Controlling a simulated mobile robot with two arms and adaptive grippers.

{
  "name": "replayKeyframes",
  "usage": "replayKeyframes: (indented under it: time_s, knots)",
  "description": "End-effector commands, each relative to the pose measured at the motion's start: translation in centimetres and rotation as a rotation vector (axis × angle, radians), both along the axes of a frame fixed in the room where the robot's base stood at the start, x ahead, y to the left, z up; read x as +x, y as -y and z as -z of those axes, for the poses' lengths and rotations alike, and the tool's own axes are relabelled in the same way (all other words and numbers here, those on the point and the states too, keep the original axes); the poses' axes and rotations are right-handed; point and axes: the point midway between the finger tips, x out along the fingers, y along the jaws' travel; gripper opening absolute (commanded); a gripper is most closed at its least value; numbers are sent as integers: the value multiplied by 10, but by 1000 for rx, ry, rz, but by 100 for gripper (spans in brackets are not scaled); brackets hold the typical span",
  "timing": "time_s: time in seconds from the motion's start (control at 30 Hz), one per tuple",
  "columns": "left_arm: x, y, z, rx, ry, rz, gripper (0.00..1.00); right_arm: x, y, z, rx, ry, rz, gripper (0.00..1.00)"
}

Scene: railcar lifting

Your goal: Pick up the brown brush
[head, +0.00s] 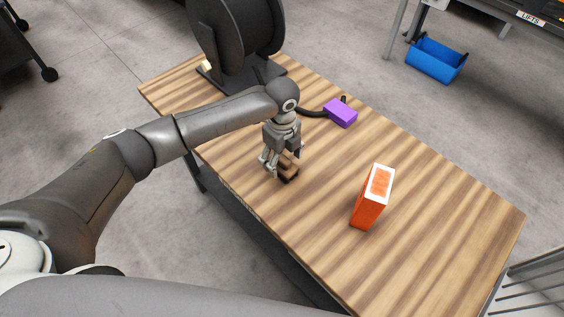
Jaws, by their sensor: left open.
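The brown brush (289,170) lies on the striped wooden table (430,215), near the table's front edge. My left gripper (272,168) points down right at the brush, with its fingers open and partly in front of it. The gripper hides part of the brush, and I cannot tell whether the fingers touch it. My right gripper is not in view.
An orange and white box (372,198) stands upright to the right of the brush. A purple block (341,113) with a black cable lies behind. A large black reel (237,35) stands at the far left end. The table's right part is clear. A blue bin (436,61) is beyond the table.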

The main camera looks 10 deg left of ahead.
Motion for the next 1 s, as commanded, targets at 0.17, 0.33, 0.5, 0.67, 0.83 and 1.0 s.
replayKeyframes:
  time_s: [0.17, 0.33, 0.5, 0.67, 0.83, 1.0]
  knots:
    - [0, 0, 20, 0, 0, 0, 70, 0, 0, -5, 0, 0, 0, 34]
    - [0, 0, 23, 0, 1, 1, 70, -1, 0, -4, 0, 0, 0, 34]
    - [0, 0, 23, 0, 1, 1, 59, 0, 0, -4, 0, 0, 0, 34]
    - [0, 0, 23, 0, 1, 0, 39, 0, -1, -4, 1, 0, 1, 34]
    - [0, 0, 23, 0, 1, 0, 17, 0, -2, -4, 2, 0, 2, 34]
    - [0, 0, 23, 0, 2, 0, 17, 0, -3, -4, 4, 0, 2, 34]
